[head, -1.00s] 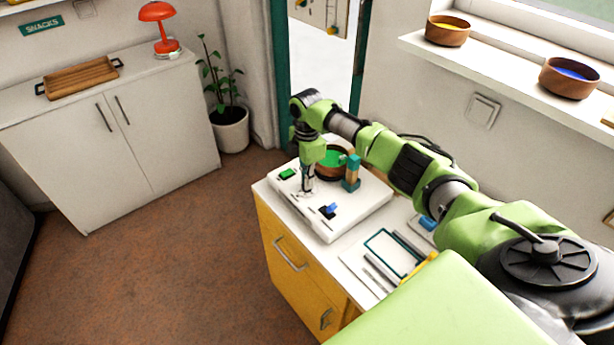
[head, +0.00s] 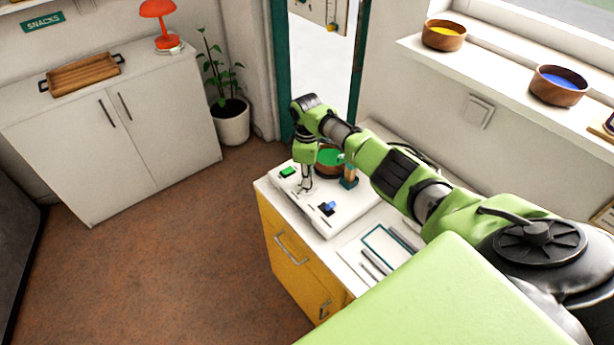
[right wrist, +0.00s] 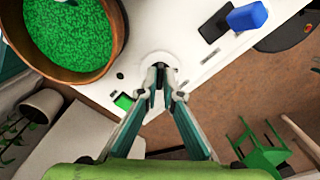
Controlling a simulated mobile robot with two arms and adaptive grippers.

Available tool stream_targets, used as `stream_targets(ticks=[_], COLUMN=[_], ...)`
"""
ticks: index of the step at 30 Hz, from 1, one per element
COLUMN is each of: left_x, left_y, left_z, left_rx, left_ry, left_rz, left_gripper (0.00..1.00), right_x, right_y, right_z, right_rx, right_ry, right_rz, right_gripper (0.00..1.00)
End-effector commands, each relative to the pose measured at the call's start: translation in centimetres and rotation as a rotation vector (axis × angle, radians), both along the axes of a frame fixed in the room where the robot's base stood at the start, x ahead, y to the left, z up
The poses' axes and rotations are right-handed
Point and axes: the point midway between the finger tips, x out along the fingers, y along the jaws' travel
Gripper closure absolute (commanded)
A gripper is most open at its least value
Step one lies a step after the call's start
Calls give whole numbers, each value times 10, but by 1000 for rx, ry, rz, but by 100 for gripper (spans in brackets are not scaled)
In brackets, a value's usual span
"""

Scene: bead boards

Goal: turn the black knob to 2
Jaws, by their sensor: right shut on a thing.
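The black knob (right wrist: 160,67) shows as a small dark piece between my right fingertips in the right wrist view, on a pale round dial on the white panel box (head: 338,228). My right gripper (head: 305,187) reaches down from above onto the box in the head view. In the right wrist view its fingers (right wrist: 159,82) are shut on the knob. The fingers hide most of the knob, and no numbers can be read, so its setting cannot be told. My left gripper is not in view.
A framed board (head: 386,247) lies in front. The floor at left is clear.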

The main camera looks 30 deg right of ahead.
Motion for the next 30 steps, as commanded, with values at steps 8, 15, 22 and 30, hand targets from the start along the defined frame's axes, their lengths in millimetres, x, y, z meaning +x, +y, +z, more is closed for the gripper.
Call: stream_targets(ticks=[8,15,22,30], left_x=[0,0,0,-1], left_y=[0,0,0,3], left_z=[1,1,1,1], left_rx=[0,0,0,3], left_ry=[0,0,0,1], left_rz=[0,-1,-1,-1], left_gripper=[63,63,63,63], right_x=[1,1,1,1], right_y=[0,0,0,0], right_z=[1,2,1,8], right_rx=[-1,-1,-1,-1], right_ry=[-4,-4,-3,-5], right_rz=[-17,-16,-15,-15], right_gripper=[100,91,77,77])
